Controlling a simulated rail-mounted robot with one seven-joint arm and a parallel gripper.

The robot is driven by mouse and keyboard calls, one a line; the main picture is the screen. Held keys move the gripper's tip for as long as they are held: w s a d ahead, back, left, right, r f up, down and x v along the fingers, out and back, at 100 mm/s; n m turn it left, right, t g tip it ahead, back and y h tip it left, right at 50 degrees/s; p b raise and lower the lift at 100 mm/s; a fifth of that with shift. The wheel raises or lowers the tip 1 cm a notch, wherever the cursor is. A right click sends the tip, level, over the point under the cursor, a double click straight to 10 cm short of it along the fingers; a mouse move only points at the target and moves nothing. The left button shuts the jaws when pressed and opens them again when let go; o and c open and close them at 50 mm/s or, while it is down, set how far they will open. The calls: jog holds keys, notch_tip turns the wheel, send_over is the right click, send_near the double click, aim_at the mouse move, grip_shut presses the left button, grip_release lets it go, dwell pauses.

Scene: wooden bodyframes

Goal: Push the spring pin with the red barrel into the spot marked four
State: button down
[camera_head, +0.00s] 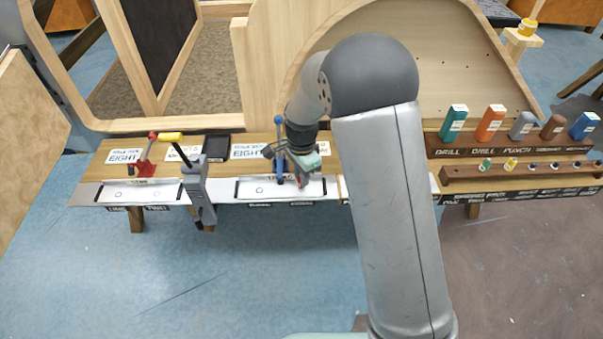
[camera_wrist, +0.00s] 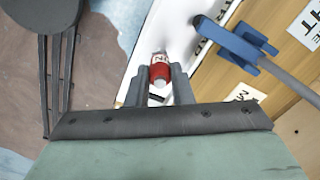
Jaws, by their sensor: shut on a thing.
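My gripper (camera_head: 303,178) is over the front strip of the bench, right beside the blue toggle clamp (camera_head: 279,150). In the wrist view its two fingers are shut on the spring pin with the red barrel (camera_wrist: 160,74). A pale, marked part of the pin shows beyond the red barrel. The pin points away from the wrist camera, over a white plate. I cannot tell whether its tip touches the plate. The spot marked four cannot be made out; an EIGHT card (camera_head: 125,156) is legible at the left.
The blue clamp (camera_wrist: 240,45) stands close to the fingers. A red clamp (camera_head: 146,165), a grey bar clamp (camera_head: 196,178) and a black tray (camera_head: 216,148) are further left. At right, a rack (camera_head: 442,138) holds coloured blocks; a lower rail (camera_head: 455,173) holds small pins.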

jog(key=shift+f+b, duration=0.55)
jog(key=shift+f, duration=0.35)
jog(key=c, duration=1.2)
grip_release()
jog(key=shift+r, duration=0.15)
notch_tip(320, 180, up, 17)
jog(key=shift+r, duration=0.15)
